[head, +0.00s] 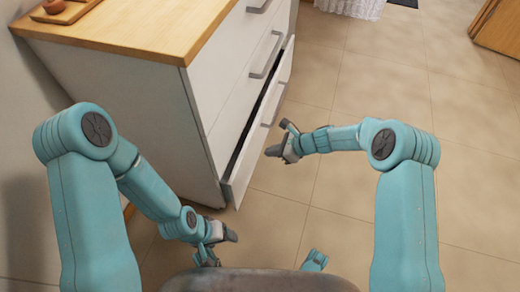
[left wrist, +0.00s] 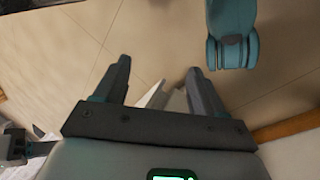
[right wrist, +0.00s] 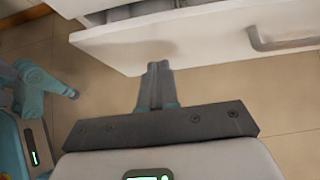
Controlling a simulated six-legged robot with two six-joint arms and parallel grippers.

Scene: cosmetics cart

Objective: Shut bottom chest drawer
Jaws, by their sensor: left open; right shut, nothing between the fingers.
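The white chest (head: 120,95) has a wooden top and stands at the left of the head view. Its bottom drawer (head: 240,175) is pulled out a little, with a dark gap along its upper edge. In the right wrist view the drawer front (right wrist: 190,45) and its grey handle (right wrist: 285,42) lie ahead of the fingers. My right gripper (head: 274,152) is shut and empty, just in front of the drawer front; I cannot tell if it touches. My left gripper (head: 222,245) is open and empty, low near the chest's near corner. It also shows in the left wrist view (left wrist: 155,85).
The upper drawers with grey handles (head: 267,55) look shut. A small wooden tray (head: 65,12) sits on the chest top. The tiled floor (head: 380,80) to the right is clear. A wooden piece (head: 500,28) and white cloth (head: 350,7) are at the far edge.

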